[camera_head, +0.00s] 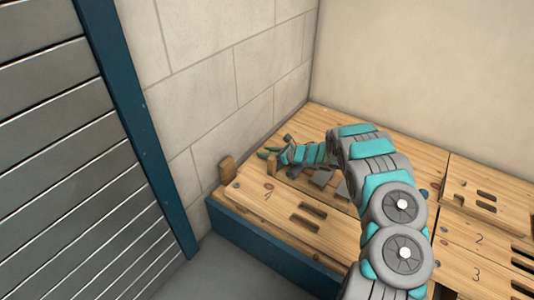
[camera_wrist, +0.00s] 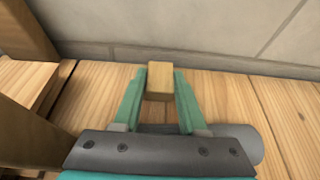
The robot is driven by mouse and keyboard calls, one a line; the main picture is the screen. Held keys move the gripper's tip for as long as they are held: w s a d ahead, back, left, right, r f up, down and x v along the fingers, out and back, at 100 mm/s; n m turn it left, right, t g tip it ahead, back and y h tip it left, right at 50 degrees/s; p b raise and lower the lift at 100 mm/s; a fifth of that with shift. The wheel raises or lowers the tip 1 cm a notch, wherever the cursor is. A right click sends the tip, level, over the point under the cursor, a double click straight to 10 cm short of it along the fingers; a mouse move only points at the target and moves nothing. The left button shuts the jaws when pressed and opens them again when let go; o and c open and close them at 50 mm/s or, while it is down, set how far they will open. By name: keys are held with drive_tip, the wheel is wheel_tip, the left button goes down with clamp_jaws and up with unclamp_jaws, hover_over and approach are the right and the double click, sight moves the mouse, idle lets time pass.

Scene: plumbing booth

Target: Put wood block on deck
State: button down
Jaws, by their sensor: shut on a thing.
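In the wrist view, a small pale wood block (camera_wrist: 160,82) is between the two teal fingertips of my gripper (camera_wrist: 160,88), which is shut on it. The block lies over pale planks near a stone wall; I cannot tell whether it touches them. In the head view, my gripper (camera_head: 268,153) reaches left over the back-left part of the wooden deck (camera_head: 310,238), close to the wall. The held block is not clear in that view.
An upright wooden post (camera_head: 227,169) stands at the deck's left edge. A raised plank with slots (camera_head: 480,190) lies at the right. Dark wooden parts (camera_wrist: 28,135) are close at the left of the wrist view. A stone wall (camera_head: 205,90) bounds the back left.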

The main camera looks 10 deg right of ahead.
drive_tip(key=shift+f+b, duration=0.3)
drive_tip(key=shift+c, duration=1.9)
unclamp_jaws()
